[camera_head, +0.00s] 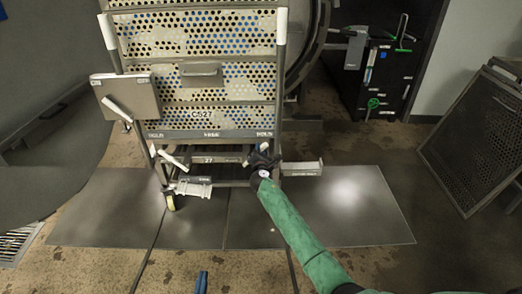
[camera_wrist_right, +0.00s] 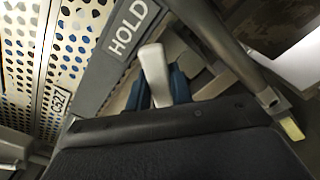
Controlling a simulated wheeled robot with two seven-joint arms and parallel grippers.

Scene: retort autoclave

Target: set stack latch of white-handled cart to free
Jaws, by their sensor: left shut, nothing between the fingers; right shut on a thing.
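The white-handled cart (camera_head: 200,112) stands ahead, with a perforated stack marked C527 and white grips on its posts. Its lower bar (camera_head: 212,134) carries small labels; the ones at both ends seem to read HOLD. My right gripper (camera_head: 262,160) is at the bar's right end, shut on a white latch lever. In the right wrist view the lever (camera_wrist_right: 154,75) stands between the blue fingers (camera_wrist_right: 158,90), beside a HOLD label (camera_wrist_right: 128,28). The lever's base is hidden. My left gripper (camera_head: 201,282) shows only its blue tips at the bottom edge, shut and empty, away from the cart.
A grey box (camera_head: 126,97) hangs at the cart's left. A pedal-like bar (camera_head: 302,168) sticks out low at the right, close to my right gripper. A caster (camera_head: 169,201) stands on metal floor plates (camera_head: 345,210). Perforated racks (camera_head: 475,140) lean at the far right.

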